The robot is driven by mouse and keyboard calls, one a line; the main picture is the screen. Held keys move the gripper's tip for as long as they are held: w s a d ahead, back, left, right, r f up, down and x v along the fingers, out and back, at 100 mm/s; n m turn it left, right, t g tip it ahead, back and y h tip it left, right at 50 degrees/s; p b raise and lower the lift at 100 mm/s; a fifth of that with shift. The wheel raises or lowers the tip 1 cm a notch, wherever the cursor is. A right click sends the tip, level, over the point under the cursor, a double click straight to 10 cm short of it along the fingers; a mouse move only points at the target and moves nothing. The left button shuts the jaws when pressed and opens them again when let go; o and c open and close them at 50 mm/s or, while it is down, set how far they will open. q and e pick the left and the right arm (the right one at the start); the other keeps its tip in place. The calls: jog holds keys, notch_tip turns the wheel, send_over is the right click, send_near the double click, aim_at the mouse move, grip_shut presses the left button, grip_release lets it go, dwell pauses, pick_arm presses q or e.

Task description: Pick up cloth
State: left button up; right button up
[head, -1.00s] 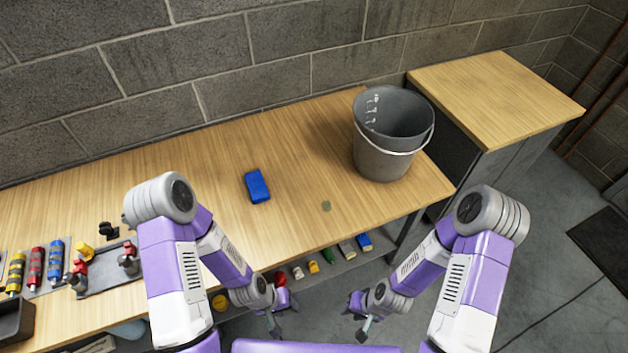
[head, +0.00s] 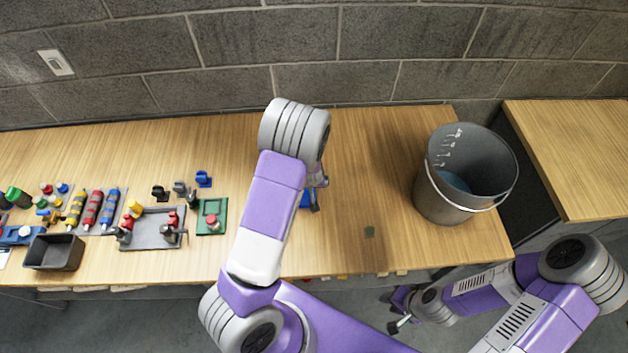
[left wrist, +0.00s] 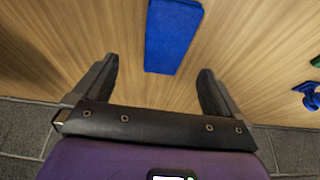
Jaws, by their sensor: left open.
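A folded blue cloth (left wrist: 172,36) lies on the wooden table, seen at the top middle of the left wrist view. In the head view only a small part of the blue cloth (head: 305,199) shows, as my left arm hides the rest. My left gripper (left wrist: 158,84) is open and empty, with the cloth ahead of the gap between its fingers. In the head view the left gripper (head: 316,192) is close to the cloth and partly hidden by its arm. My right gripper (head: 398,324) hangs in front of the table; its jaws are too small to judge.
A grey bucket (head: 438,200) with bluish water stands right on the table (head: 370,150). A grey tray (head: 150,238), a green plate (head: 220,224), colored cylinders and a dark bin (head: 75,252) fill the left side. A block wall runs behind.

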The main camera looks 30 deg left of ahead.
pick_arm(q)
jog(key=shift+a+f, duration=0.2)
jog(key=x, duration=0.3)
jog(key=s+b+x, duration=0.1)
jog(key=x, duration=0.1)
jog(key=shift+w+f, duration=0.15)
jog(key=shift+f, duration=0.3)
jog(key=shift+w+a+f, duration=0.15)
jog(key=shift+w+f, duration=0.1)
jog(key=shift+f, duration=0.2)
jog(key=c, duration=1.1)
